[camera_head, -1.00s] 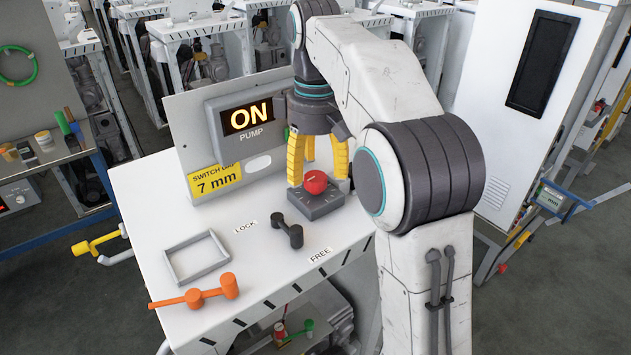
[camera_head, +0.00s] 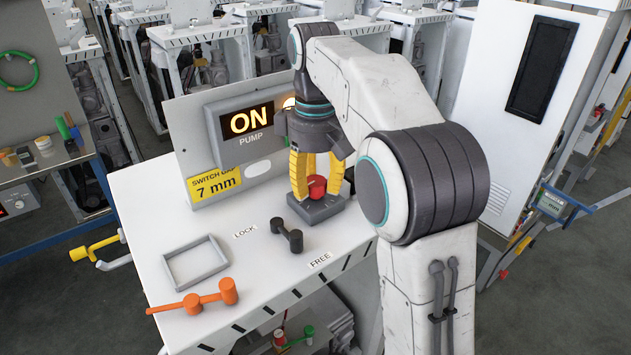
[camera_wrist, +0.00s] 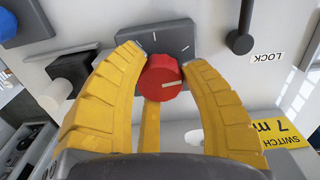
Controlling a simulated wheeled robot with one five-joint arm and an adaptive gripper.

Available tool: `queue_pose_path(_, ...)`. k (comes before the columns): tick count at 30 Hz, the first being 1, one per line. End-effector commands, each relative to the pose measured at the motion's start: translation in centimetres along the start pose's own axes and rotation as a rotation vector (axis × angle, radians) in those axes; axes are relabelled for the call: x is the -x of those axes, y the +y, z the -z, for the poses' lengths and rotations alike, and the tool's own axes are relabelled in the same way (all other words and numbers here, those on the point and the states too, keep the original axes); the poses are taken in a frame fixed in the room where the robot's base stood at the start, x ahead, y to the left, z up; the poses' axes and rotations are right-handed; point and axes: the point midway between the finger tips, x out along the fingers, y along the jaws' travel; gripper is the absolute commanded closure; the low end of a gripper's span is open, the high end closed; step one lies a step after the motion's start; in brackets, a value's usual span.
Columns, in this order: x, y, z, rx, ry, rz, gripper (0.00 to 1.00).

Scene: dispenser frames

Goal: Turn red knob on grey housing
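The red knob (camera_head: 317,187) sits on the grey housing (camera_head: 316,210) near the back right of the white bench. In the wrist view, the knob (camera_wrist: 163,78) has a pale pointer line toward the right. Tick marks show on the housing (camera_wrist: 170,38) beyond it. My gripper (camera_head: 317,186) points down over the knob. In the wrist view, the yellow fingers of my gripper (camera_wrist: 163,68) lie on both sides of the knob and appear to touch it. A third finger shows below the knob. The fingers hide part of the knob's sides.
A panel with an "ON PUMP" display (camera_head: 246,123) and a yellow "SWITCH GAP 7 mm" label (camera_head: 214,184) stands behind. A black lever (camera_head: 286,236) lies between LOCK and FREE labels. A grey frame (camera_head: 196,262) and an orange lever (camera_head: 194,302) are at front left.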

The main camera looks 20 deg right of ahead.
Motion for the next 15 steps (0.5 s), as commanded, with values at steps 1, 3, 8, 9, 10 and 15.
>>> queue_pose_path(1, 0.0, 0.0, 0.0, 0.0, 0.0, 0.0, 0.66)
queue_pose_path(3, 0.0, 0.0, 0.0, 0.0, 0.0, 0.0, 0.73)
queue_pose_path(8, -0.02, -0.01, -0.01, 0.0, -0.001, 0.0, 0.87)
queue_pose_path(9, -0.02, -0.01, -0.01, 0.0, -0.001, 0.0, 0.9)
queue_pose_path(10, -0.03, -0.01, -0.01, 0.0, -0.001, 0.001, 0.93)
queue_pose_path(15, 0.14, -0.02, -0.04, -0.038, -0.003, 0.001, 0.94)
